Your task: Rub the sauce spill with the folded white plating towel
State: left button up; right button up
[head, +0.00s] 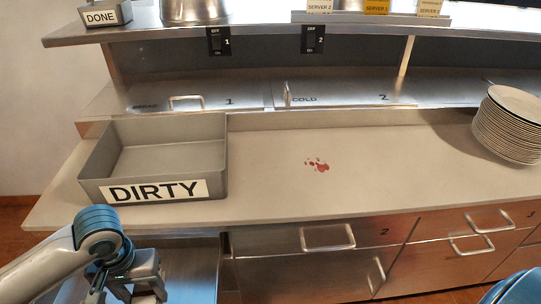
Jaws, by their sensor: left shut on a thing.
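The sauce spill (317,165) is a small cluster of red blotches on the pale counter (260,185), right of the grey DIRTY bin. My left gripper (145,287) is low at the bottom left, below the counter's front edge and away from the spill. It is shut at a steel drawer (190,265) that stands pulled out under the counter. What it grips looks like the drawer's handle, mostly hidden by the fingers and the picture's edge. I cannot see the folded white plating towel. Only a blue part of my right arm shows at the bottom right corner; its gripper is out of view.
The DIRTY bin (214,160) stands empty on the counter's left. A stack of plates (512,125) stands at the right end. Closed drawers with bar handles (328,237) line the front. The counter between bin and plates is clear apart from the spill.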

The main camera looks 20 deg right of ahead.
pick_arm(q)
jog(key=s+a+r+n, duration=0.1)
jog(key=a+r+n, duration=0.1)
jog(key=a+r, duration=0.6)
notch_tip(320, 180, up, 2)
jog(key=shift+s+a+r+n, duration=0.1)
jog(key=shift+s+a+n, duration=0.2)
jog(key=shift+n, duration=0.1)
